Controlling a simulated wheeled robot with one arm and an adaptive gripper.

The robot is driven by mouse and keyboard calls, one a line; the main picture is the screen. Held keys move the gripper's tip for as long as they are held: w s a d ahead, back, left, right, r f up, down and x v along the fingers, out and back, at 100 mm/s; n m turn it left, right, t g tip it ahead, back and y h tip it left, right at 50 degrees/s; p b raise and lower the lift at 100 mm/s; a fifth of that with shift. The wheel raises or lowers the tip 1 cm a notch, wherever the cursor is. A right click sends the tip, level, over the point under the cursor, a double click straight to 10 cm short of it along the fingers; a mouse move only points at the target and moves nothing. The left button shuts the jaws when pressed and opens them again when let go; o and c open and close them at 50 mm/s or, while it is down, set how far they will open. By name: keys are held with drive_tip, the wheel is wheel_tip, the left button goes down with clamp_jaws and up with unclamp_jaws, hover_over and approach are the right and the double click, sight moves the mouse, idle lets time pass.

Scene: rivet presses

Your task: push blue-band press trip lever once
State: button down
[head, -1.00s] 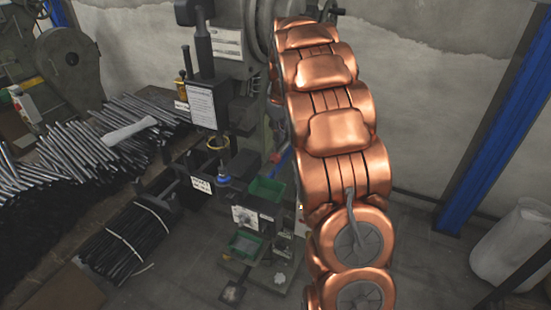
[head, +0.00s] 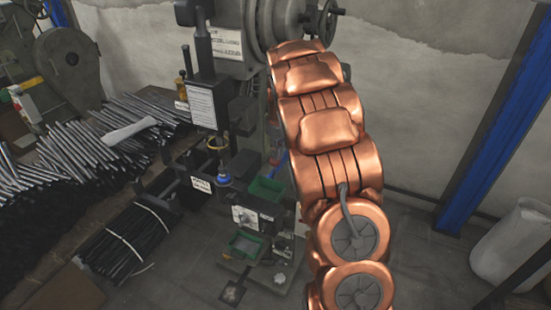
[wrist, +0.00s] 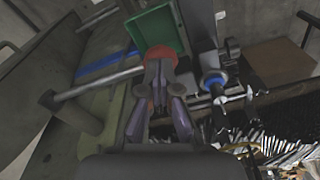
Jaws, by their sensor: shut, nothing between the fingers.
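The press with the blue band stands in the middle of the head view (head: 230,95). In the wrist view, a blue band (wrist: 108,69) crosses its pale green body. A metal rod lever (wrist: 95,84) runs from a grey pivot at left to a red knob (wrist: 161,58). My gripper (wrist: 158,72) is shut and empty, with its fingertips overlapping the lower part of the red knob in the picture. I cannot tell whether they touch it. The head view does not show my gripper.
A green bin (wrist: 155,24) sits just beyond the knob; it also shows in the head view (head: 266,190). A blue-collared part (wrist: 213,82) stands to the right. Bundled dark rods (head: 128,243) lie at left. A blue post (head: 492,130) stands at right.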

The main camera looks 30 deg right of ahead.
sight(277, 163)
drive_tip(key=shift+f, duration=0.15)
drive_tip(key=shift+f+b, duration=1.4)
drive_tip(key=shift+f, duration=0.8)
drive_tip(key=shift+s, duration=0.1)
drive_tip(key=s, duration=0.1)
drive_tip(key=s+b, duration=0.1)
drive_tip(key=r, duration=0.1)
drive_tip(key=shift+s+d+r+b, duration=0.1)
drive_tip(key=shift+s+d+b, duration=0.15)
drive_tip(key=shift+s+b, duration=0.15)
drive_tip(key=shift+r, duration=0.1)
wheel_tip(277, 163, up, 12)
drive_tip(key=s, duration=0.1)
drive_tip(key=shift+d, duration=0.15)
